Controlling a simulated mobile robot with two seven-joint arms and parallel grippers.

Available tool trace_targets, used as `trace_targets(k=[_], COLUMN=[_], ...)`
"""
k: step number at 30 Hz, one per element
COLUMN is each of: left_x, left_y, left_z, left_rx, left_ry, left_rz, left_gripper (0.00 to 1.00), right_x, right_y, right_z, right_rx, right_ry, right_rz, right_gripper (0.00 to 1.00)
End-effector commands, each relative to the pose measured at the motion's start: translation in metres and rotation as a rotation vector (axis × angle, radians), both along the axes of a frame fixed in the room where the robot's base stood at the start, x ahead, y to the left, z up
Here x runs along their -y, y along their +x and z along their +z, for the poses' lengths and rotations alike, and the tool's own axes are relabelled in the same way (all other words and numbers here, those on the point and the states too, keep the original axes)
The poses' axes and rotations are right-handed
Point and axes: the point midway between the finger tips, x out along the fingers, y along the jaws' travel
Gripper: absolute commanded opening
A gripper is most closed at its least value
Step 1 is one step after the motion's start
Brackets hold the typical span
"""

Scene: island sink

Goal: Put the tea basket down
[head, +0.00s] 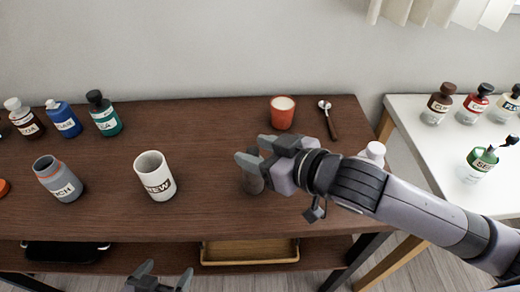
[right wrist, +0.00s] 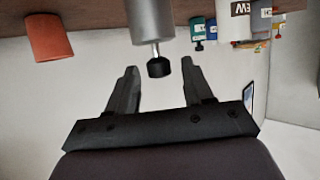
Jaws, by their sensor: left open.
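A grey cylinder (right wrist: 153,20) stands on the brown table, with a thin metal stem and a black knob (right wrist: 158,68) on its top. In the head view the cylinder (head: 252,184) is mostly hidden behind my right gripper (head: 251,150). My right gripper is open; in the right wrist view its fingers (right wrist: 157,80) are on either side of the knob, with gaps. A small spoon-like tool (head: 329,119) with a round metal head and brown handle lies at the back right. I cannot tell which is the tea basket. My left gripper (head: 160,280) is open and empty at the bottom edge.
An orange-red cup (head: 281,113) and a white labelled cup (head: 155,177) stand on the table (head: 200,215). Several bottles (head: 65,122) are at the left. A white-capped item (head: 374,151) is partly behind my right arm. A white table (head: 415,141) with bottles stands right.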

Motion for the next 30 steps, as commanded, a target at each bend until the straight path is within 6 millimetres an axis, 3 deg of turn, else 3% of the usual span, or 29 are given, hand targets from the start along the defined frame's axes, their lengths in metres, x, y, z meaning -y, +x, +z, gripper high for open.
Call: trace_targets(k=[8,20,30], left_x=[0.000,0.000,0.000], left_y=[0.000,0.000,0.000], left_z=[0.001,0.003,0.025], left_rx=[0.000,0.000,0.001], left_ry=[0.000,0.000,0.000], left_rz=[0.000,0.000,0.000], left_gripper=[0.95,0.95,0.95], right_x=[0.011,0.059,0.077], right_y=[-0.010,-0.059,-0.077], right_z=[0.009,0.037,0.049], right_rx=[0.000,-0.001,-0.001], right_ry=[0.000,-0.002,0.000], right_rz=[-0.001,0.000,0.000], right_gripper=[0.51,0.51,0.51])
